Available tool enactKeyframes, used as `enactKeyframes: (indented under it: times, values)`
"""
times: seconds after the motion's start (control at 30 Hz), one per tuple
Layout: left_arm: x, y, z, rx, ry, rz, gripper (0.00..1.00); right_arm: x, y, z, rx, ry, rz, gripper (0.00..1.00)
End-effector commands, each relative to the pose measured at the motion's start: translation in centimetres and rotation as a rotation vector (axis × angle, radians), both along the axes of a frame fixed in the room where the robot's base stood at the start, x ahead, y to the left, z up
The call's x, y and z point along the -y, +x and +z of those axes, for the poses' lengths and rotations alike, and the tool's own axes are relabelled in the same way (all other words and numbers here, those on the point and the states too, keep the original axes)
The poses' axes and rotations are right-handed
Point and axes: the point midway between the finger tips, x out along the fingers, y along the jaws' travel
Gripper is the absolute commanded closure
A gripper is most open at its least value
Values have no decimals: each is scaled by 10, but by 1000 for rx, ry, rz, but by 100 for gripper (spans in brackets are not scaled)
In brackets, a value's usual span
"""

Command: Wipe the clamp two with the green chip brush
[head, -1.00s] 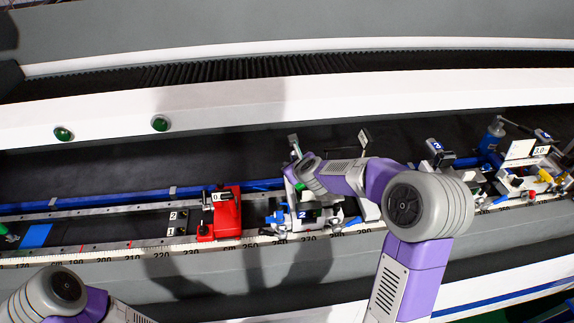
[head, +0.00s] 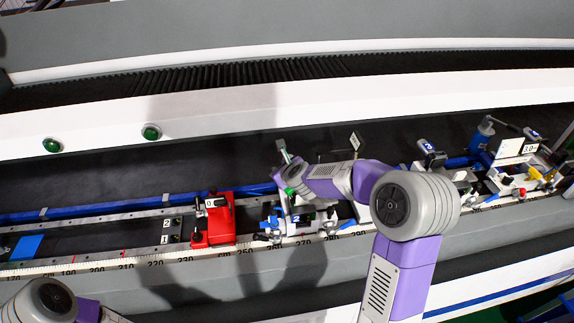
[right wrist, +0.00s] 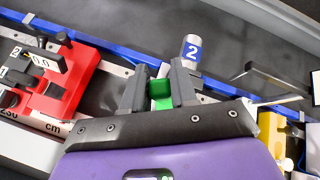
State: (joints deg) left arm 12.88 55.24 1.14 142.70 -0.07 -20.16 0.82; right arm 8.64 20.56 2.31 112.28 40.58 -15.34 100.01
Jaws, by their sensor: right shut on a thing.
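Clamp two, a white and blue unit labelled "2" (head: 295,218), stands on the rail just right of the red block in the head view. Its numbered top (right wrist: 192,50) shows just beyond the fingers in the right wrist view. My right gripper (right wrist: 157,88) is shut on the green chip brush (right wrist: 160,91), of which only a green part shows between the fingers. In the head view my right gripper (head: 284,176) is above clamp two. Whether the bristles touch the clamp is hidden. My left arm shows at the bottom left, but its gripper is out of view.
A red block (head: 212,222) marked "0" sits left of clamp two; it shows too in the right wrist view (right wrist: 60,88). Further clamps, one labelled "3" (head: 427,146), crowd the rail to the right.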

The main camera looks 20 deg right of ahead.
Motion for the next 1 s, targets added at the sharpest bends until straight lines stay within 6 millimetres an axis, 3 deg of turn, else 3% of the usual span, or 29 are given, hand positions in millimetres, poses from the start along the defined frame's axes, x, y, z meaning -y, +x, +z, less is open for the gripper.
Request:
enactKeyframes:
  times: [0.2, 0.27, 0.37, 1.0]
  values:
    - [0, 0, 5, 0, 0, 0, 57, -16, 0, -4, -3, -1, -3, 100]
    - [0, 0, 12, -1, 0, 0, 57, -14, 0, 2, -3, -1, -6, 100]
    - [0, 0, 21, 0, 0, 0, 57, -16, 0, 32, 9, 4, -2, 100]
    - [0, 0, 68, 0, 0, 0, 57, -17, 1, 81, 3, 3, 0, 100]
